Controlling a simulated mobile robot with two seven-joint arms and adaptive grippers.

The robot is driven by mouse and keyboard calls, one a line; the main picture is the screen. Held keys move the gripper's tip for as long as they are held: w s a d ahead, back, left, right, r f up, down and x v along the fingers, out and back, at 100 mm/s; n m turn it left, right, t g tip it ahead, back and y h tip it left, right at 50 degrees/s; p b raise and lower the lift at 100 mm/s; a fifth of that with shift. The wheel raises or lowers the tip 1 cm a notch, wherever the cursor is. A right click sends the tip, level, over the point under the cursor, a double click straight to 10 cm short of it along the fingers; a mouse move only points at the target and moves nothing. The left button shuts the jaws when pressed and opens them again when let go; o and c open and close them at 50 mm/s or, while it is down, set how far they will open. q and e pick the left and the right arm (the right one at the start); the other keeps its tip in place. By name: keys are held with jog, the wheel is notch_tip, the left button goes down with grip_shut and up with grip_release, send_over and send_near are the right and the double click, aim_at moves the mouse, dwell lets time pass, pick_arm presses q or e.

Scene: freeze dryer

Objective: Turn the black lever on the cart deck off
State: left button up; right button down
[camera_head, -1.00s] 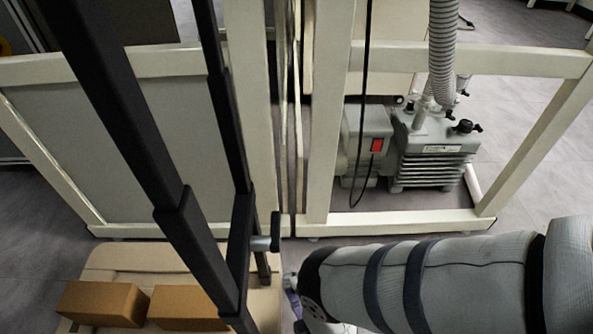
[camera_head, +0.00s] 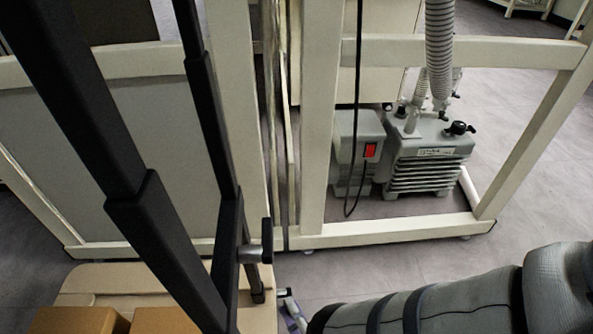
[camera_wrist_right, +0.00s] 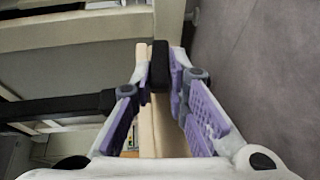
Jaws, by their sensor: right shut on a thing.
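The black lever (camera_wrist_right: 160,66) shows in the right wrist view as a dark upright block between my right gripper's fingertips (camera_wrist_right: 163,78). The right gripper is shut on it, with its purple-padded fingers on either side. In the head view, only the tip of the right gripper (camera_head: 289,298) shows, at the bottom centre; my grey arm covers the rest. A black upright piece on a grey stub (camera_head: 267,240) shows just above it; I cannot tell whether this is the gripped part. The tan cart deck (camera_head: 110,280) is at lower left. My left gripper is not in view.
Tall black posts (camera_head: 150,215) rise across the left of the head view. Brown boxes (camera_head: 75,322) stand on the deck. Behind is a cream frame (camera_head: 400,232) with a grey pump (camera_head: 430,155) and hose. Grey floor lies open to the right.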

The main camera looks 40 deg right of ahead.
jog(key=shift+d, duration=0.25)
jog(key=c, duration=1.6)
grip_release()
jog(key=shift+o, duration=0.2)
jog(key=shift+a, duration=0.1)
